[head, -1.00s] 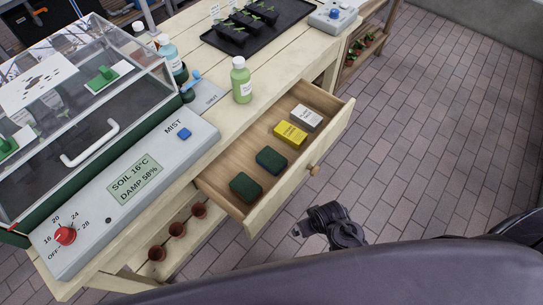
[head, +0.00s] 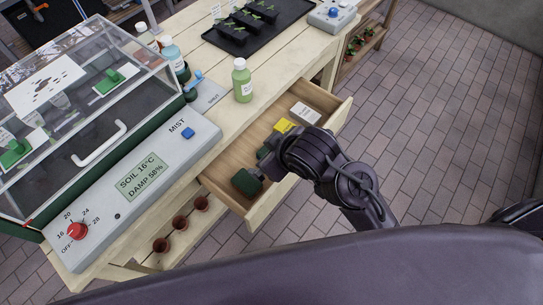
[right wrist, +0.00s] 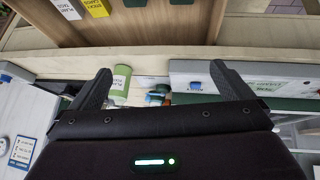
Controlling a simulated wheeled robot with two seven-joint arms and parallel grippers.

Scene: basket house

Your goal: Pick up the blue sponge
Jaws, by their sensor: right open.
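I cannot make out a thing that is clearly a blue sponge. The pulled-out drawer (head: 232,161) holds a dark green block (head: 247,182) at its near-left end and a second dark, green-teal block (head: 263,152), largely hidden by my arm. A yellow packet (head: 284,125) and a white packet (head: 305,113) lie farther along; they also show in the right wrist view as yellow (right wrist: 97,7) and white (right wrist: 68,9). My right gripper (head: 268,170) is over the drawer by the dark blocks. Its fingers (right wrist: 161,82) are apart and empty. My left gripper is out of view.
A green bottle (head: 242,80) stands on the bench behind the drawer. A small blue item (head: 194,77) is left of it. The control box with the clear propagator (head: 130,178) takes up the left. Several small pots (head: 180,224) sit below.

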